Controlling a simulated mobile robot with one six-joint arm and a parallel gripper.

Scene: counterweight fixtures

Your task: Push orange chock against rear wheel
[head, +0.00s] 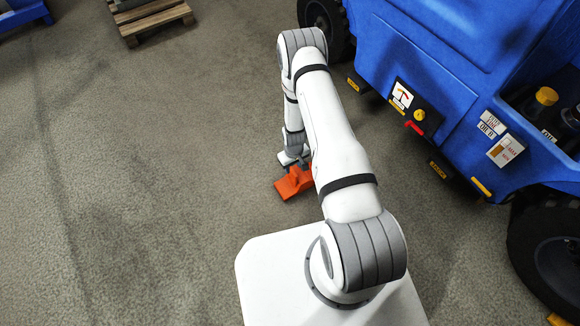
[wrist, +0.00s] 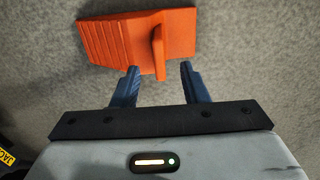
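The orange chock (head: 291,184) lies on the floor, partly hidden by my arm. In the wrist view the chock (wrist: 112,40) shows its ribbed sloping face to the left and an upright handle (wrist: 158,48). My gripper (wrist: 159,67) is open, its two blue fingers apart, with the lower end of the handle between the tips. I see no finger touching the handle. The blue vehicle has a dark wheel (head: 326,18) at the top, partly behind my arm, and another wheel (head: 548,252) at the lower right. Which one is the rear wheel I cannot tell. The chock is apart from both.
The blue vehicle body (head: 440,65) fills the upper right, with yellow labels along its lower edge. A wooden pallet (head: 155,22) stands at the top left. A yellow-orange object (head: 560,320) is cut off at the lower right. The floor on the left is clear.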

